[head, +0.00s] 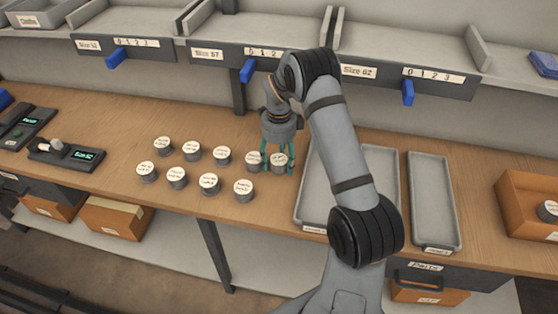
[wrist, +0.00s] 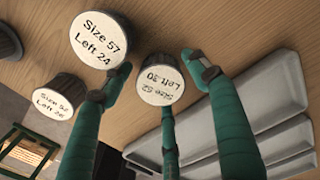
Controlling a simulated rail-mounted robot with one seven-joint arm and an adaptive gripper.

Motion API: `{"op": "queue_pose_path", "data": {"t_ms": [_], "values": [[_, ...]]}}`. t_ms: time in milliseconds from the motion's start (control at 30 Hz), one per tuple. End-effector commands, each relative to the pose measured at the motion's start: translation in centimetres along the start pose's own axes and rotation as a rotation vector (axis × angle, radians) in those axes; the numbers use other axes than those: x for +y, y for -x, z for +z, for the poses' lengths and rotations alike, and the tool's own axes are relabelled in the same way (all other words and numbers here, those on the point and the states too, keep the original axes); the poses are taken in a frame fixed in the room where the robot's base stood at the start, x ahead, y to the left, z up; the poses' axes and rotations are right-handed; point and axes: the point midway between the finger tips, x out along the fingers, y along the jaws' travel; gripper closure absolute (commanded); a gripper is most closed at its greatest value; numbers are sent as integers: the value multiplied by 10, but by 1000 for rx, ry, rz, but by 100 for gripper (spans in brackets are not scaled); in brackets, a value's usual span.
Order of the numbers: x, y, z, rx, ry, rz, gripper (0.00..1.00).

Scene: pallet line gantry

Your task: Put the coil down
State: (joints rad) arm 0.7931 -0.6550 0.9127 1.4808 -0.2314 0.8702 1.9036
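A short grey coil (head: 279,160) with a round white label stands on the wooden bench, at the right end of the group of coils. In the wrist view the same coil (wrist: 161,82) reads "Size 52 Left 30", turned nearly upside down. My gripper (head: 278,165) points down over it with teal fingers around it. In the wrist view the fingers of my gripper (wrist: 162,80) are spread, with narrow gaps to the coil at left and right. The third finger reaches its lower edge; contact there cannot be told.
A coil labelled "Size 57 Left 24" (wrist: 101,40) stands close beside my left finger. Several more coils stand to the left, including one (head: 222,156). A grey tray (head: 312,205) is just right, a narrower tray (head: 433,205) beyond. Shelf bins with blue tabs (head: 247,70) hang behind.

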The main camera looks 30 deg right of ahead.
Motion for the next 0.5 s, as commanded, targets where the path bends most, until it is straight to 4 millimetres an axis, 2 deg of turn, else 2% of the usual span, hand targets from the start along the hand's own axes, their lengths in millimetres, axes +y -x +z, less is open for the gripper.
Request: {"op": "queue_pose_path", "data": {"t_ms": [333, 500], "values": [[0, 2, 0, 0, 0, 0, 36], [-1, 19, 1, -3, 0, -4, 36]]}}
